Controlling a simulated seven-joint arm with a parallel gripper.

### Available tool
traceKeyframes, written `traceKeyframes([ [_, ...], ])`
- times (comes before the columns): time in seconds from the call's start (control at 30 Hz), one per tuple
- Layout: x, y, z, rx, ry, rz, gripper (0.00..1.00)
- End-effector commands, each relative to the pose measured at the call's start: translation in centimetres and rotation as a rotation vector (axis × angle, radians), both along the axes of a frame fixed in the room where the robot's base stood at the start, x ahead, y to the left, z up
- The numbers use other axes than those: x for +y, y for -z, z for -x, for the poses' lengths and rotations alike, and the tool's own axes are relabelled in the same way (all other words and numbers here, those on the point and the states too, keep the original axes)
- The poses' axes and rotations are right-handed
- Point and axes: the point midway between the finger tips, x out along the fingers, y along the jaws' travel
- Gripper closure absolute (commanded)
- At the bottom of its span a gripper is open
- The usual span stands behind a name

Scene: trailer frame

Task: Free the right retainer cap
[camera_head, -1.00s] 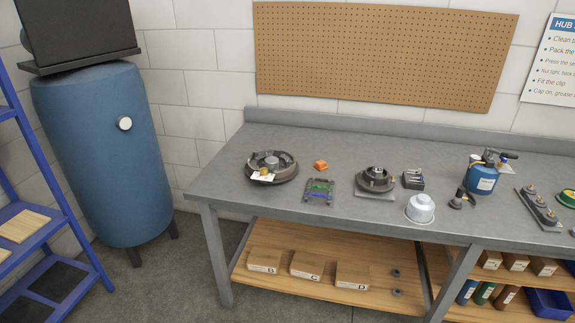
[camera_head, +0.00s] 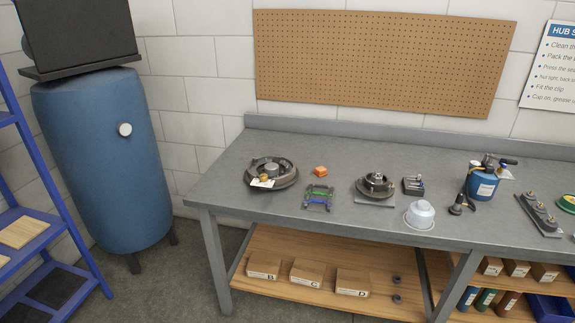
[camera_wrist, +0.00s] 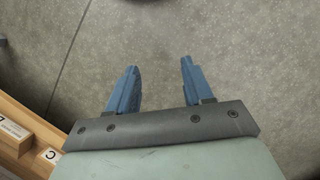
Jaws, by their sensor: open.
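My gripper (camera_wrist: 160,64) shows only in the wrist view. Its two blue fingers are apart with nothing between them, over the grey floor. In the head view a round brake-like assembly (camera_head: 286,178) with a pale tag and a small yellowish part lies at the left of the workbench. A flat fixture with green and blue parts (camera_head: 319,197) lies to its right. A hub on a plate (camera_head: 375,185) stands farther right. I cannot make out a right retainer cap on any of them at this size.
The grey workbench (camera_head: 232,186) also holds an orange block (camera_head: 320,171), a white-grey dome (camera_head: 420,214) and a blue canister (camera_head: 482,183). Boxes (camera_head: 308,272) stand on the wooden shelf below. A blue tank (camera_head: 100,160) stands left; floor between is clear.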

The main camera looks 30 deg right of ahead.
Motion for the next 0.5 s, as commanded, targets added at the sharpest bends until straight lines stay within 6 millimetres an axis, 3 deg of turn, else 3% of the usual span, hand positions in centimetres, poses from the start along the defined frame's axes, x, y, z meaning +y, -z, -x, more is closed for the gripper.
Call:
traceKeyframes([
  [0.03,0.8,-0.1,-3.0,-0.040,-0.009,0.001,0.49],
  [0.1,1.8,-0.8,-6.3,-0.092,-0.015,0.003,0.49],
  [0.27,4.5,-2.9,-13.6,-0.207,-0.028,-0.002,0.49],
  [0.5,9.4,-7.7,-24.1,-0.375,-0.040,-0.019,0.49],
])
